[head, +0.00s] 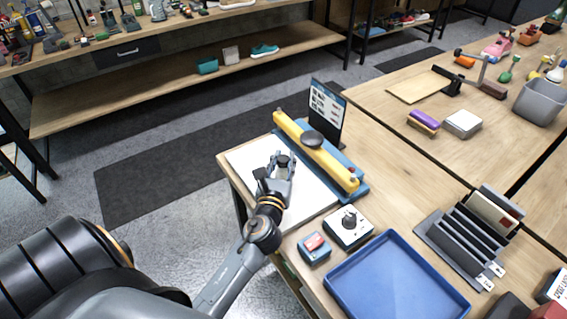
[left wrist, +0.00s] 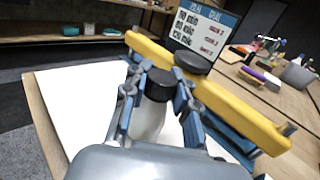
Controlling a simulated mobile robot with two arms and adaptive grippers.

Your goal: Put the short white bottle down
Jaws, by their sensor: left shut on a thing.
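The short white bottle (left wrist: 148,122) with a black cap stands between the fingers of my left gripper (left wrist: 160,108) in the left wrist view. The fingers are shut on its sides. In the head view my left gripper (head: 277,178) is over the white sheet (head: 312,195) at the table's left end, and mostly hides the bottle there. The bottle looks roughly upright. I cannot tell whether its base touches the sheet. My right gripper is in neither view.
A yellow bar (head: 320,152) with a black knob lies on a blue base just behind the gripper, with an upright sign (head: 326,112) beyond. A white box with a dial (head: 348,228), a small blue box (head: 314,249) and a blue tray (head: 395,283) are in front.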

